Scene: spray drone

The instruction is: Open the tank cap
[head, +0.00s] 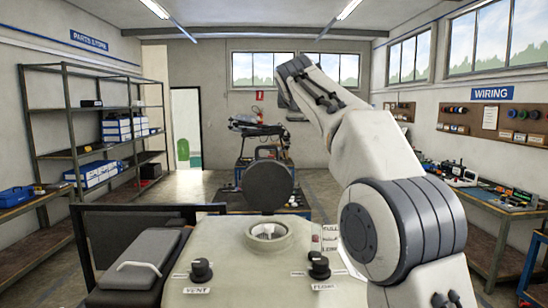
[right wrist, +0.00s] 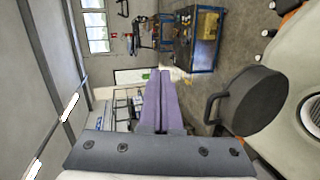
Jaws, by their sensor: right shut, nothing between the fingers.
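The tank cap (head: 268,187) is a dark grey round disc standing upright at the rear of the filler neck (head: 269,233). The neck's mouth is uncovered on top of the pale tank (head: 225,262). In the right wrist view, the cap (right wrist: 253,101) stands tipped up with its loop handle (right wrist: 213,106) on the side toward my fingers. The neck (right wrist: 313,112) is partly cut off at the right edge there. My right gripper (right wrist: 163,72) is shut and empty, apart from the cap. In the head view my raised right arm hides its fingers. My left gripper is not in view.
A dark grey box with a handle (head: 143,265) is at the left. A blue workbench (right wrist: 197,40) with another machine stands behind, with open floor around it.

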